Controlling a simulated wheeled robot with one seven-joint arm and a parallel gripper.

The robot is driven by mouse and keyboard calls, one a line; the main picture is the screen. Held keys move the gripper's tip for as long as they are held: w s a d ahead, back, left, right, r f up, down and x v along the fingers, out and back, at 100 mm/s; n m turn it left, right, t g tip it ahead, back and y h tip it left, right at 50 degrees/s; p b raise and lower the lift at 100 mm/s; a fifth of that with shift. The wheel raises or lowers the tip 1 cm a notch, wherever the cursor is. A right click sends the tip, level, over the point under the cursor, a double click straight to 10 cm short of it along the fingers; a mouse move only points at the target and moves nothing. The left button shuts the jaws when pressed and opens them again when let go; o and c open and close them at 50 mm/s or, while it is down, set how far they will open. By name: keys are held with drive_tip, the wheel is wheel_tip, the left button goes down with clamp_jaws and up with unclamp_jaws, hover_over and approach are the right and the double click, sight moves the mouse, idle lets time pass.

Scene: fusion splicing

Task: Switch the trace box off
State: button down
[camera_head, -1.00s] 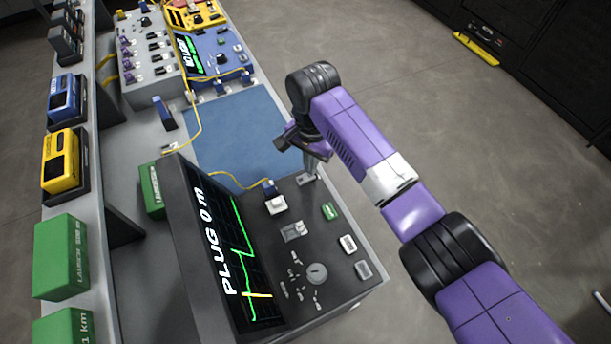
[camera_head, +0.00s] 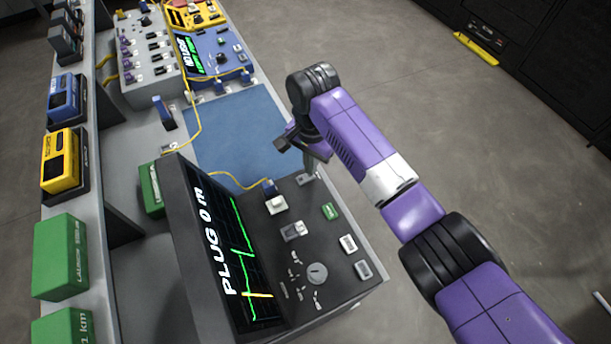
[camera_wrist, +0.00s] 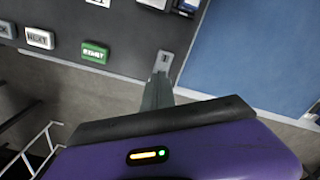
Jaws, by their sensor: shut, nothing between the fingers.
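The trace box (camera_head: 335,280) is a dark console at the lower middle of the head view. Its tilted screen (camera_head: 235,255) is lit, with "PLUG 0 m" and a green trace. My gripper (camera_head: 312,172) is shut and empty, pointing down at the console's far right corner. In the wrist view my gripper (camera_wrist: 158,92) ends beside a small grey plate (camera_wrist: 163,62) with a dark slot, like a switch, on the console's dark panel. I cannot tell whether the fingertips touch it or which way it is set.
A green button (camera_wrist: 94,53) and a white NEXT button (camera_wrist: 40,38) sit close by on the panel. A blue mat (camera_head: 240,135) lies beyond the console. A yellow cable (camera_head: 225,178) runs to a blue plug (camera_head: 269,186). Open floor lies to the right.

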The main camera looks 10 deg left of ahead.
drive_tip(key=shift+f+b, duration=0.3)
drive_tip(key=shift+f, duration=0.5)
drive_tip(key=shift+r, duration=0.15)
wheel_tip(320, 180, up, 7)
drive_tip(key=p, duration=0.7)
idle(0.4)
idle(0.5)
